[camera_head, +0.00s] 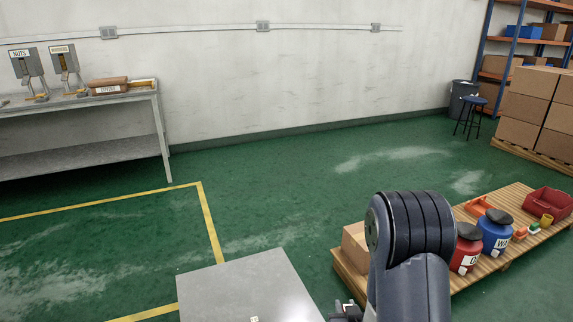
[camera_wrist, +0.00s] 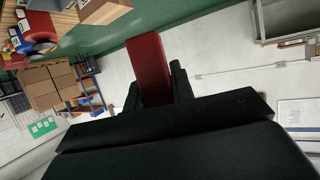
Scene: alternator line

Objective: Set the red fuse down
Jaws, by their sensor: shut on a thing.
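The red fuse (camera_wrist: 148,66) is a red block in the wrist view, upright in the picture between the two fingers. My gripper (camera_wrist: 156,88) is shut on its lower part, and the rest stands out beyond the fingertips. The fuse does not show in the head view. There my arm hides much of the lower middle, and only a small dark part of my gripper (camera_head: 346,311) shows beside the grey metal surface (camera_head: 245,290). I cannot tell how high the fuse is above any surface.
A pallet (camera_head: 490,275) at the right bears a red canister (camera_head: 466,254), a blue canister (camera_head: 494,236), a red bin (camera_head: 548,203) and a cardboard box (camera_head: 355,246). A grey bench (camera_head: 80,154) stands by the left wall. Green floor (camera_head: 290,195) between is clear.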

